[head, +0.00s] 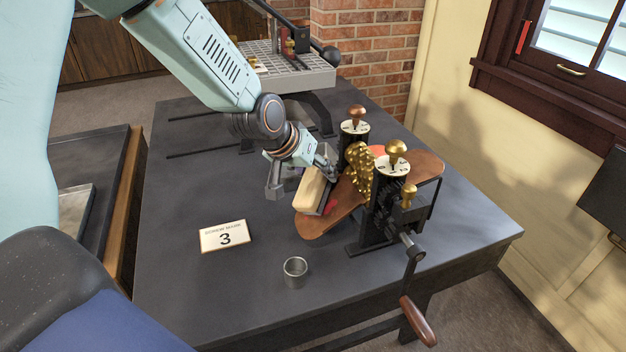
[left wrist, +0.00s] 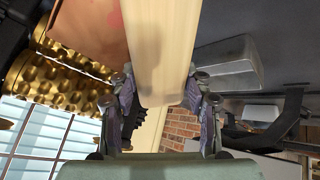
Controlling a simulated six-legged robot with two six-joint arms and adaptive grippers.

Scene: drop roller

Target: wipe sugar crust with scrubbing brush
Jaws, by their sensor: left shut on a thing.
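My left gripper (head: 302,168) is shut on the scrubbing brush (head: 313,190), a pale wooden block. The brush is over the near left end of the copper-coloured feed plate (head: 316,225) of the drop roller. In the left wrist view the brush's pale wood (left wrist: 163,45) stands between the two fingers (left wrist: 163,108). Red crust (head: 331,207) shows on the plate right beside the brush. The brush hides part of the plate, and I cannot tell whether its bristles touch it. The golden dimpled rollers (head: 359,170) stand just behind. My right gripper is not in view.
The drop roller's black frame (head: 376,215) has a crank with a wooden handle (head: 418,321) at the front. A grey grid rack (head: 290,72) is at the back.

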